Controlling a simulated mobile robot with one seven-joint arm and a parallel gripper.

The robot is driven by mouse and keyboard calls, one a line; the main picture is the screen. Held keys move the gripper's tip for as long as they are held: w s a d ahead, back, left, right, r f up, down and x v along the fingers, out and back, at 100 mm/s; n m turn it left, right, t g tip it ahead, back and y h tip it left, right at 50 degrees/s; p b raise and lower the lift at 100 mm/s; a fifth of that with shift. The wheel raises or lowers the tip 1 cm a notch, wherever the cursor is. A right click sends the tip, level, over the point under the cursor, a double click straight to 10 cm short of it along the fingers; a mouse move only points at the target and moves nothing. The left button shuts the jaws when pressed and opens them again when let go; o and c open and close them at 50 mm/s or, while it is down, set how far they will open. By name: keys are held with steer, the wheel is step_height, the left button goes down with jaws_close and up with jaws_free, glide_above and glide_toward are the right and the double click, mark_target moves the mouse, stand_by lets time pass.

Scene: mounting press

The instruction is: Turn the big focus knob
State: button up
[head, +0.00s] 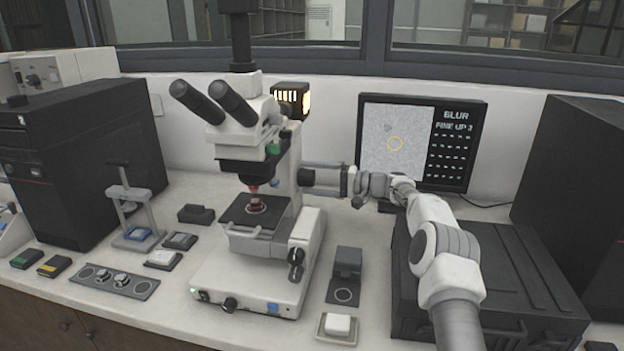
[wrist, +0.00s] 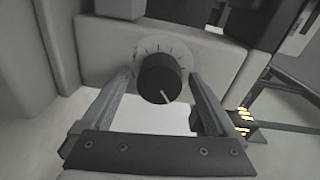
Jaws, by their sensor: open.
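The microscope (head: 262,165) stands in the middle of the bench. A black round knob with a white pointer line (wrist: 160,80) sits on its side over a pale marked dial. In the head view this looks like the dark knob (head: 307,177) on the right of the column. My gripper (head: 312,177) reaches in from the right. In the wrist view my gripper (wrist: 159,88) is open, with one finger on each side of the knob. Gaps seem to remain between fingers and knob; contact cannot be told. A lower pair of black knobs (head: 296,262) is on the base's right side.
A monitor (head: 422,142) behind my arm reads "BLUR" and "FINE UP". A lit lamp housing (head: 291,98) is behind the microscope; its glowing slots show in the wrist view (wrist: 243,122). A black case (head: 480,290) lies below my arm. A small dark block (head: 347,262) stands nearby.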

steer(key=shift+d, duration=0.1)
steer(key=v, duration=1.7)
steer(key=shift+d+r, duration=0.1)
stand_by(0.6)
